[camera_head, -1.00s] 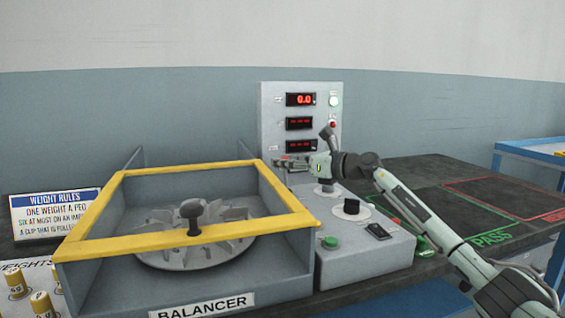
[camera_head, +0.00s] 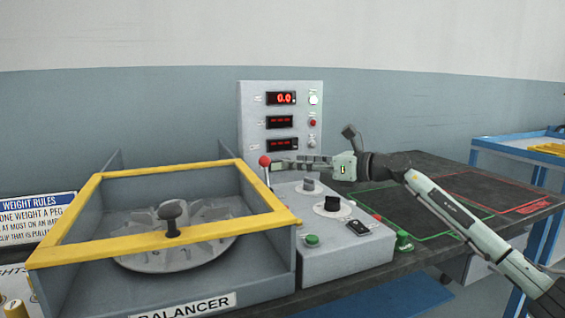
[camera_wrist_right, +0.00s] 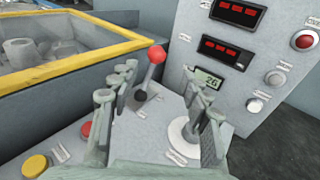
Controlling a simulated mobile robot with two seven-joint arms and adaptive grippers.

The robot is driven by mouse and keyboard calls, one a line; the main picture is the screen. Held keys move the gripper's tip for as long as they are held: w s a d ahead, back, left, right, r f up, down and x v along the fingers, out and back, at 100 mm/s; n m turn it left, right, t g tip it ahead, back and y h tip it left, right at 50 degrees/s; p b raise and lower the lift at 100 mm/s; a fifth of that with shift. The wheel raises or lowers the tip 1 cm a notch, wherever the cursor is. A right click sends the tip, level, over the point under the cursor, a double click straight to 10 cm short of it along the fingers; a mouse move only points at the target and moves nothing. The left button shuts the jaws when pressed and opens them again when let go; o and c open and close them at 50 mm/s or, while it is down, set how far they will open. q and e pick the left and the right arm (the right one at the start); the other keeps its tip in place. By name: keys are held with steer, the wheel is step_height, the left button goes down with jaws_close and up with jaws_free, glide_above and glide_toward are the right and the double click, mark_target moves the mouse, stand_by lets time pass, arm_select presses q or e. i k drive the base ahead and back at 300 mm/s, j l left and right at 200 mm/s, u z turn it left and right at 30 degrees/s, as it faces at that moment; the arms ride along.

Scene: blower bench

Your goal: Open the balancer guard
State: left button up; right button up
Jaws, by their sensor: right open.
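The balancer guard (camera_head: 97,255) is a yellow-edged frame lying flat across the top of the grey balancer box, down over a finned rotor (camera_head: 190,250) with a dark knob. In the right wrist view its yellow edge (camera_wrist_right: 80,55) shows at upper left. A red-ball lever (camera_head: 265,161) stands upright at the box's back right corner; it also shows in the right wrist view (camera_wrist_right: 156,55). My right gripper (camera_head: 280,164) is open, its fingertips just right of the lever. In the wrist view the lever lies beyond and between the spread fingers (camera_wrist_right: 155,105). My left gripper is out of view.
A control console (camera_head: 345,250) with knobs and buttons stands right of the box, below an upright display panel (camera_head: 280,92). A dark bench top (camera_head: 400,208) with marked zones extends right. A weight rules sign (camera_head: 38,215) stands at left.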

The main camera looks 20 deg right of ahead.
mark_target(48, 253)
steer(key=k, duration=1)
